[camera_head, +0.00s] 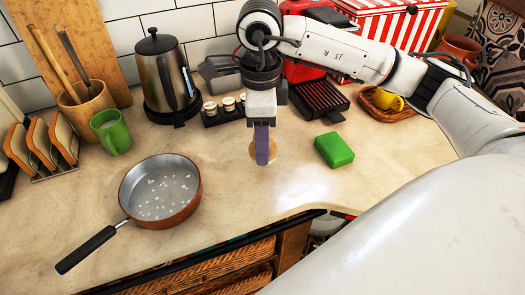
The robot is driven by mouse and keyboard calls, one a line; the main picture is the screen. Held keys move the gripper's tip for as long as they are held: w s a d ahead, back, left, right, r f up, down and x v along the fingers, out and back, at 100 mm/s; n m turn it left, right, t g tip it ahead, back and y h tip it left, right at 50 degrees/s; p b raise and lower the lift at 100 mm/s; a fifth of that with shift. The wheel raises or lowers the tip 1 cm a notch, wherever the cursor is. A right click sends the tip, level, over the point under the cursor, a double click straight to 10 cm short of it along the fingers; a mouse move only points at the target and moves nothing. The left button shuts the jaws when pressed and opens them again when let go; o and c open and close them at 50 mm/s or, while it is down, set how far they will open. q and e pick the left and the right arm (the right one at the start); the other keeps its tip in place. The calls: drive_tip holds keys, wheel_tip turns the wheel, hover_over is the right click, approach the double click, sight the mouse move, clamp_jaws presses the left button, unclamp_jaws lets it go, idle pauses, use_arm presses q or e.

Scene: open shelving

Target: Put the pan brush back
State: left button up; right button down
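A small round tan piece (254,152), which looks like the pan brush, shows at the middle of the counter, partly hidden behind my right gripper (263,150). My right gripper points down, its purplish finger seen edge-on in front of the tan piece. I cannot tell whether its fingers are closed on the piece, or whether the piece rests on the counter. A copper pan (160,196) with white bits inside and a black handle sits at the left front. My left gripper is not in view.
A green sponge (334,150) lies right of my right gripper. A green mug (111,131) stands left. The counter (240,200) is clear in front.

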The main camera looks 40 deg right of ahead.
drive_tip(key=shift+f, duration=2.15)
drive_tip(key=c, duration=0.9)
unclamp_jaws()
wheel_tip(320, 180, up, 12)
drive_tip(key=shift+a+r, duration=0.1)
drive_tip(key=shift+r, duration=0.05)
